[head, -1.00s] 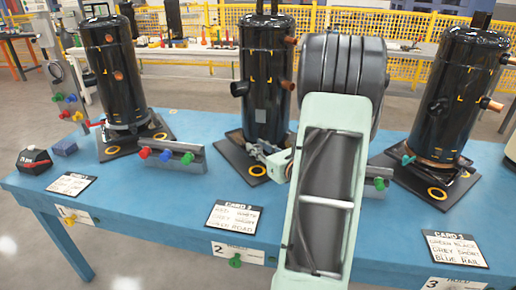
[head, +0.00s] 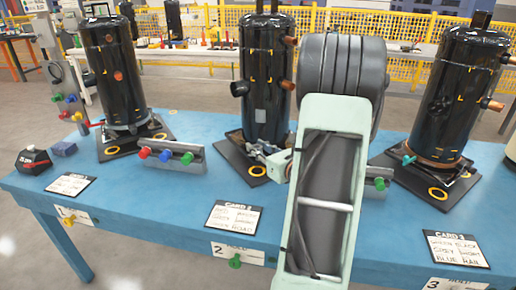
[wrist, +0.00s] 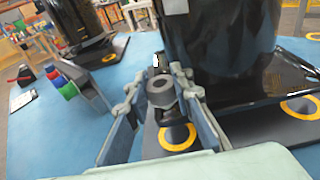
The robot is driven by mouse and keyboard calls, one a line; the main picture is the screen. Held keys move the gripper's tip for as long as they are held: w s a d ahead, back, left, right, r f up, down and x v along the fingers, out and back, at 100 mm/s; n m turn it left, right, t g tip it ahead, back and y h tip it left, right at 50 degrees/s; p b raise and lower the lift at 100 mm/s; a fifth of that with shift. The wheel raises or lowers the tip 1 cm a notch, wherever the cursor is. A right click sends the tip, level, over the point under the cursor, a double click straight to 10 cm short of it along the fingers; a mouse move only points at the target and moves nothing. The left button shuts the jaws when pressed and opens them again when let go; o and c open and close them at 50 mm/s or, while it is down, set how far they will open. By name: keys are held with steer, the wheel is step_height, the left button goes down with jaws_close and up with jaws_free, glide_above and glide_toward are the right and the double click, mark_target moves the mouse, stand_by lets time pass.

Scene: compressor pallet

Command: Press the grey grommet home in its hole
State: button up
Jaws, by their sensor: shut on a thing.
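In the wrist view my gripper (wrist: 160,92) is shut on a grey grommet (wrist: 161,94), a short dark-topped cylinder held between its two fingers. Just below it in that view lies a yellow-ringed hole (wrist: 178,138) in the dark base plate of the middle compressor. I cannot tell whether the grommet touches the plate. In the head view my gripper (head: 270,150) is low at the foot of the middle black compressor (head: 265,85), and the grommet cannot be made out. The yellow ring (head: 257,171) shows on the front corner of that plate.
Other black compressors stand left (head: 115,75) and right (head: 455,90), on plates with yellow rings. A grey rack (head: 185,157) with coloured plugs stands left of my gripper. Cards, such as the middle one (head: 233,216), lie along the front of the blue table (head: 150,220).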

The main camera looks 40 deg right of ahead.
steer(key=shift+f+b, duration=1.2)
steer(key=shift+f, duration=0.15)
steer(key=o, duration=0.9)
steer(key=shift+o, duration=0.3)
steer(key=shift+s, duration=0.1)
steer(key=shift+s+r, duration=0.1)
steer(key=shift+s, duration=0.3)
steer(key=s, duration=0.3)
steer(key=s+r, duration=0.1)
steer(key=s, duration=0.3)
steer(key=s+a, duration=0.1)
steer(key=s, duration=0.3)
steer(key=shift+r, duration=0.3)
steer(key=shift+w, duration=0.1)
